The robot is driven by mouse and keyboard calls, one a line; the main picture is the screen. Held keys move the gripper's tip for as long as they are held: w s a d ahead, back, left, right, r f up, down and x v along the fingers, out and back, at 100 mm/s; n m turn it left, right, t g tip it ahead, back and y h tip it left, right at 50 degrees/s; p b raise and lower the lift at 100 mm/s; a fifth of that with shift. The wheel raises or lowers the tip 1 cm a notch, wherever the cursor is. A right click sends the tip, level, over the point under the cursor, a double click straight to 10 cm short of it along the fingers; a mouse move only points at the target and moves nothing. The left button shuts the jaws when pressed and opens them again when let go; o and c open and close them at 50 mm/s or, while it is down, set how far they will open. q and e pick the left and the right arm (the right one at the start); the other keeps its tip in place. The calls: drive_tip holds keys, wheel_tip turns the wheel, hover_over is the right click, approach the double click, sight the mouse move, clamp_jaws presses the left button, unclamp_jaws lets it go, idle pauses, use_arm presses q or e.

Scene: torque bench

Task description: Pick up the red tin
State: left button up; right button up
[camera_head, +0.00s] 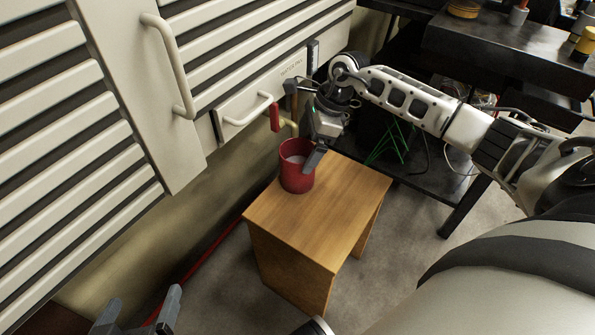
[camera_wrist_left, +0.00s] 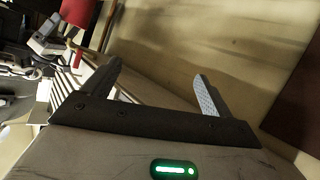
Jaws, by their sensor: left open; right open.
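The red tin (camera_head: 296,178) is an open-topped cylinder standing upright near the back left edge of a small wooden stool (camera_head: 325,217). My right gripper (camera_head: 312,155) is open and points down at the tin; one finger overlaps its right rim in the head view, and the other finger is not clear. I cannot tell whether it touches the tin. My left gripper (camera_head: 140,318) is low at the left bottom edge, well away from the tin, open and empty. In the left wrist view, its two fingers (camera_wrist_left: 155,90) are spread, and a red shape, likely the tin (camera_wrist_left: 77,12), shows at the top.
A pale slatted cabinet (camera_head: 100,90) with handles stands close behind and left of the stool. A red-handled part (camera_head: 275,116) hangs near the tin. A dark bench (camera_head: 500,50) carrying items is at the right. The front of the stool top is clear.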

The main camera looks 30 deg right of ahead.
sight(298, 159)
drive_tip(key=shift+b+x, duration=0.8)
drive_tip(key=shift+x, duration=2)
drive_tip(key=c, duration=1.2)
drive_tip(key=shift+r, duration=0.1)
drive_tip(key=shift+c, duration=0.3)
drive_tip(key=shift+r, duration=0.1)
